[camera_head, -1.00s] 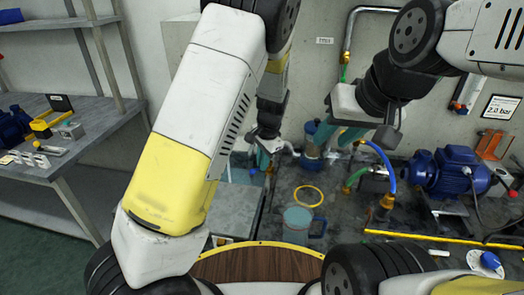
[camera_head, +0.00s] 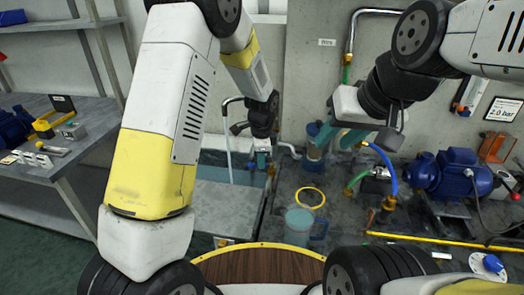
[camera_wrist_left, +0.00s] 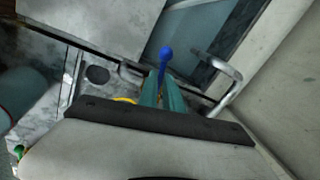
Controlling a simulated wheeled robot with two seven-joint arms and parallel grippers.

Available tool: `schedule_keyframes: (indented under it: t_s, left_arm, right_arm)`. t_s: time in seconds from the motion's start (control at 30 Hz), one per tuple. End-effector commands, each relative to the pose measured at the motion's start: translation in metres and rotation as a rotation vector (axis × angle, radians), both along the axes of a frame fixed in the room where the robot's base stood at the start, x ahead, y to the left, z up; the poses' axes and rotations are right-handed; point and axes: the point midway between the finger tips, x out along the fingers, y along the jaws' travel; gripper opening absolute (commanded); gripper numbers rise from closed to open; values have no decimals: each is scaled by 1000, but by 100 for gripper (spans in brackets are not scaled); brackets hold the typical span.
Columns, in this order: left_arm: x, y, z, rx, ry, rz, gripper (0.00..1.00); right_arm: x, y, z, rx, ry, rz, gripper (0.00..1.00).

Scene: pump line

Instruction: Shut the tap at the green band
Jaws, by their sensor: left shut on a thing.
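A curved metal tap (camera_head: 231,101) stands over the sink at the back, with a pale stream (camera_head: 229,150) below its spout. The tap spout (camera_wrist_left: 232,84) also shows in the left wrist view. My left gripper (camera_head: 262,163) is beside the tap. Its teal fingers (camera_wrist_left: 162,88) are shut on a lever with a blue knob (camera_wrist_left: 166,53), which sticks out beyond the fingertips. A green band (camera_head: 346,75) shows on the wall pipe. I cannot make out a green band at the tap. My right gripper (camera_head: 340,140) hangs right of the sink, its teal fingers apart.
The sink (camera_head: 215,174) lies below the tap. A yellow ring (camera_head: 310,197) and a translucent jug (camera_head: 298,228) are on the dark bench. A blue pump (camera_head: 447,172) and blue hose (camera_head: 385,163) are on the right. A shelf bench (camera_head: 70,150) stands left.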

Motion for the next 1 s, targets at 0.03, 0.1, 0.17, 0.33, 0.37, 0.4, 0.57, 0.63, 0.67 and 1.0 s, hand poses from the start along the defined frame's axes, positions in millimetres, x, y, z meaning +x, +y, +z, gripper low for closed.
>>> schedule_keyframes:
  t_s: [0.03, 0.1, 0.17, 0.33, 0.37, 0.4, 0.57, 0.63, 0.67, 1.0]
  left_arm:
    - [3, 2, 1, -2, -3, -30, 0]
    - [5, 2, 1, -1, -3, -79, 0]
    - [6, 2, 1, -2, -3, -118, 0]
    - [10, 2, 1, -1, -4, -202, 0]
    - [10, 2, 1, -1, -4, -212, 0]
    - [10, 2, 1, -1, -4, -225, 0]
    - [12, 1, 1, 0, -4, -261, 0]
    - [12, 1, 1, 1, -4, -269, 0]
    - [12, 1, 1, 0, -4, -271, 0]
    - [12, 1, 1, 1, -5, -275, 0]
  right_arm:
    - [0, 0, 0, 0, 0, 0, 38]
    - [0, 0, 0, 0, 0, 0, 38]
    - [0, 0, 0, 0, 0, 0, 38]
    - [0, 0, 0, 0, 0, 0, 38]
    - [0, 0, 0, 0, 0, 0, 38]
    - [0, 0, 0, 0, 0, 0, 38]
    - [0, 0, 0, 0, 0, 0, 38]
    - [0, 0, 0, 0, 0, 0, 38]
    - [0, 0, 0, 0, 0, 0, 38]
    - [0, 0, 0, 0, 0, 0, 38]
